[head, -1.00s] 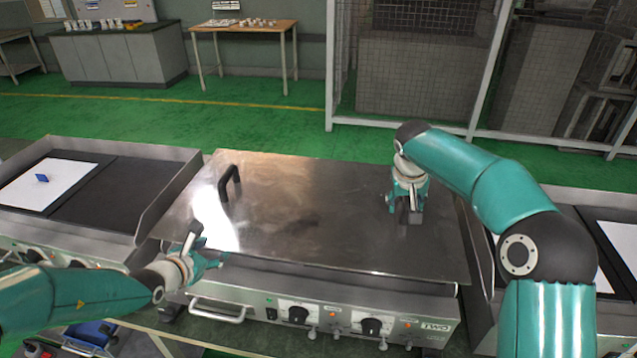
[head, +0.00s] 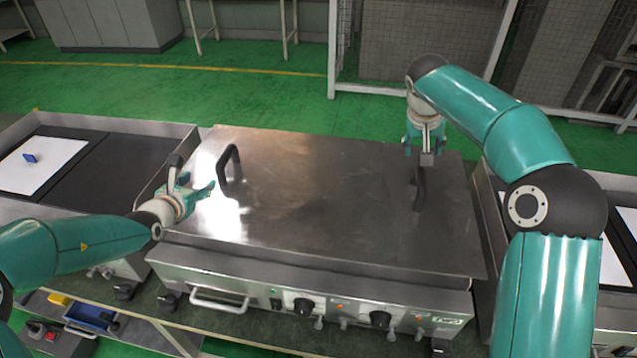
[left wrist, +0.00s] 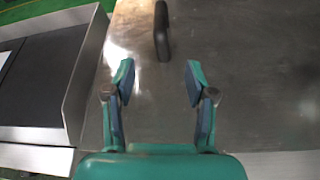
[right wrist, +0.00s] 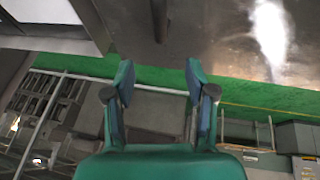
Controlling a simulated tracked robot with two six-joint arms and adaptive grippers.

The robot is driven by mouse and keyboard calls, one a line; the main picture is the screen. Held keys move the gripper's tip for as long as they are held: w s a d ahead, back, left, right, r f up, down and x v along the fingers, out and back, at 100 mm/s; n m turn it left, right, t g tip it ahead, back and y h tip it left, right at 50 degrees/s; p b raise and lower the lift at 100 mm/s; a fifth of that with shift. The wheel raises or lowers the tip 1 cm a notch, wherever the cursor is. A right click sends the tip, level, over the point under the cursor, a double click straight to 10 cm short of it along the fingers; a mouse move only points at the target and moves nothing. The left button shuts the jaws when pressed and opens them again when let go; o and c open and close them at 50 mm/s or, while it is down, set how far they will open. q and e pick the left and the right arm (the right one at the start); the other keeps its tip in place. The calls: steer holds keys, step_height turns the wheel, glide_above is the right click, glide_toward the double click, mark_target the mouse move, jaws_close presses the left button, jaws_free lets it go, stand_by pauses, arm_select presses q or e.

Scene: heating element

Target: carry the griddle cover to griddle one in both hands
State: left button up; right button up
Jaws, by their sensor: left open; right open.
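The griddle cover (head: 320,215) is a wide steel plate lying flat on the middle griddle (head: 262,282). It has a black left handle (head: 229,166) and a black right handle (head: 419,190). My left gripper (head: 194,180) is open and empty, to the left of the left handle and apart from it. The left wrist view shows this handle (left wrist: 162,32) ahead of the open fingers (left wrist: 160,78). My right gripper (head: 425,152) is open at the far end of the right handle. The right wrist view shows that handle (right wrist: 160,18) beyond the open fingers (right wrist: 160,75). No label marks griddle one.
Another griddle with a white sheet (head: 627,225) is at the right, partly behind my right arm. A wire-mesh fence (head: 420,45) stands behind.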

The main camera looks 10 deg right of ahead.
mark_target(220, 162)
arm_select(q)
steer(key=x, duration=1.5)
steer(key=shift+w+d+f, duration=0.15)
steer(key=shift+w+f, duration=0.05)
steer(key=shift+f, duration=0.1)
arm_select(e)
steer(key=x, duration=1.5)
steer(key=shift+w+d+f, duration=0.1)
steer(key=shift+f, duration=0.3)
arm_select(q)
jaws_close()
arm_select(e)
jaws_close()
arm_select(q)
steer(key=shift+w+r, duration=0.15)
steer(key=shift+r, duration=0.25)
arm_select(e)
steer(key=shift+w+r, duration=0.15)
steer(key=shift+r, duration=0.1)
